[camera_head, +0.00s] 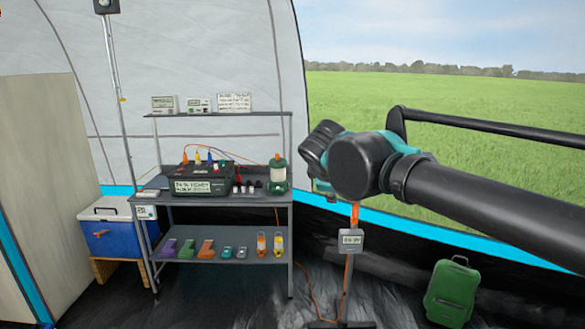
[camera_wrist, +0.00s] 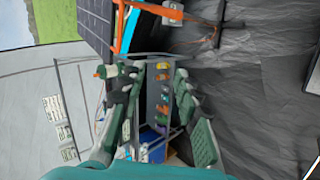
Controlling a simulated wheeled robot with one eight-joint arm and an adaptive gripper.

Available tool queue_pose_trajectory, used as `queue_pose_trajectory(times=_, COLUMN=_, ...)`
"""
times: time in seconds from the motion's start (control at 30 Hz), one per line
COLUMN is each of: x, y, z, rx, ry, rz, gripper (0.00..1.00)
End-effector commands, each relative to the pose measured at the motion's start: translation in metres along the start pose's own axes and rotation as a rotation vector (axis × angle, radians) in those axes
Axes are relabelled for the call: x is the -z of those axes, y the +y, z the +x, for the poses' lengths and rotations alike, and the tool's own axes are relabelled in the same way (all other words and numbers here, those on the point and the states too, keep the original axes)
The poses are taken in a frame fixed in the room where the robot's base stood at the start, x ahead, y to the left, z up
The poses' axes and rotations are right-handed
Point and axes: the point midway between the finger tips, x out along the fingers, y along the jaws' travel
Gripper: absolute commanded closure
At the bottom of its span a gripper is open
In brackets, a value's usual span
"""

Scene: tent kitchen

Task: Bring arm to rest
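My arm (camera_head: 470,205) reaches in from the right edge of the head view, with its dark elbow-like joint (camera_head: 362,166) near the middle. My gripper (camera_wrist: 155,74) shows in the wrist view with its two green-and-black fingers spread apart and nothing between them. The lower shelf is visible through the gap, some way beyond the fingers. In the head view my gripper is mostly hidden behind the arm's joint. The arm hangs in free air, apart from the shelf unit (camera_head: 230,202).
The shelf unit carries a black box (camera_head: 203,182), a green lantern (camera_head: 278,175) and several small coloured items. A blue cooler (camera_head: 108,228) stands at left. A post with a small display (camera_head: 350,240) stands below the arm. A green canister (camera_head: 452,292) stands at lower right.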

Motion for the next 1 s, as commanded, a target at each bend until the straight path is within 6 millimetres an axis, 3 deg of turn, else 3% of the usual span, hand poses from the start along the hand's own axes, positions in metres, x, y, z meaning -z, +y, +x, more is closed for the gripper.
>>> queue_pose_trajectory(times=0.37, x=-0.018, y=-0.037, z=0.039, rx=0.081, ry=-0.038, rz=0.182, gripper=0.68)
queue_pose_trajectory(times=0.57, x=-0.035, y=-0.074, z=0.069, rx=0.151, ry=-0.073, rz=0.351, gripper=0.68)
queue_pose_trajectory(times=0.77, x=-0.063, y=-0.132, z=0.107, rx=0.249, ry=-0.127, rz=0.616, gripper=0.68)
queue_pose_trajectory(times=1.0, x=-0.1, y=-0.234, z=0.14, rx=0.399, ry=-0.209, rz=1.073, gripper=0.68)
